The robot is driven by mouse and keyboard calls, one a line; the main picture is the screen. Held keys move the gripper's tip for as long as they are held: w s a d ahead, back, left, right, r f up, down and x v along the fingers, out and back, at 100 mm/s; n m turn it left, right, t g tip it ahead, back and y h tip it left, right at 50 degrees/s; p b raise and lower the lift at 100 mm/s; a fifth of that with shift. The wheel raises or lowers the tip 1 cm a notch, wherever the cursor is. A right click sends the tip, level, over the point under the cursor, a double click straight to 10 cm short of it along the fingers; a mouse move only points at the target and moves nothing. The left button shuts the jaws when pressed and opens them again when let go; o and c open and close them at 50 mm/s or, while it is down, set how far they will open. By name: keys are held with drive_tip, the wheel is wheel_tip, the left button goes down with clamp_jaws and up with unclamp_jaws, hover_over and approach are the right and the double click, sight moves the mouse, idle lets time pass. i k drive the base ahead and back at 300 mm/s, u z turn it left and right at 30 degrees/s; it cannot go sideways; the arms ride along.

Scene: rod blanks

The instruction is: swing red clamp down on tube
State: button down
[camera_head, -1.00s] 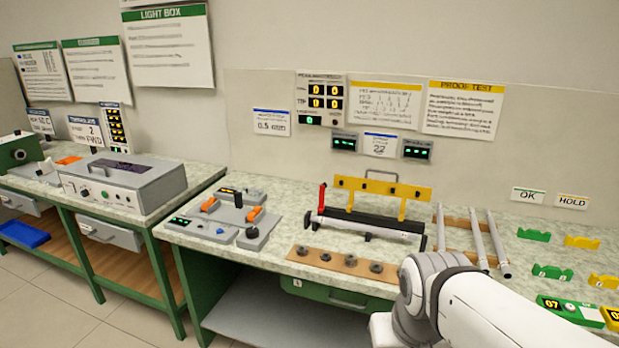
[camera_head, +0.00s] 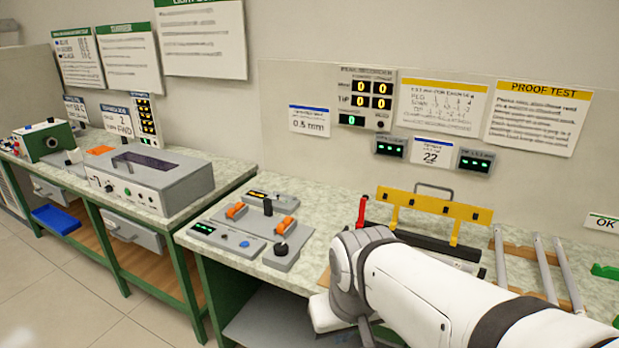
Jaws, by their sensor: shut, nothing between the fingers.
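The red clamp (camera_head: 362,212) stands upright at the left end of a black fixture (camera_head: 440,246) on the right bench. A yellow bar (camera_head: 434,203) with a handle is raised above that fixture. The tube in the fixture is mostly hidden behind my white arm. Loose grey tubes (camera_head: 541,268) lie on a wooden rack to the right of the fixture. My arm crosses the front of the bench at lower right. My gripper is not visible; the arm's bent joint hides the area in front of the fixture.
A grey control unit with orange switches (camera_head: 236,210) sits left of the fixture. A grey box (camera_head: 150,180) stands on the left bench (camera_head: 228,172). Displays and notices hang on the back panel. Some bench surface around the control unit is clear.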

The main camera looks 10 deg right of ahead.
sight(361, 219)
drive_tip(key=z, duration=0.2)
drive_tip(key=i, duration=0.85)
drive_tip(key=z, duration=0.55)
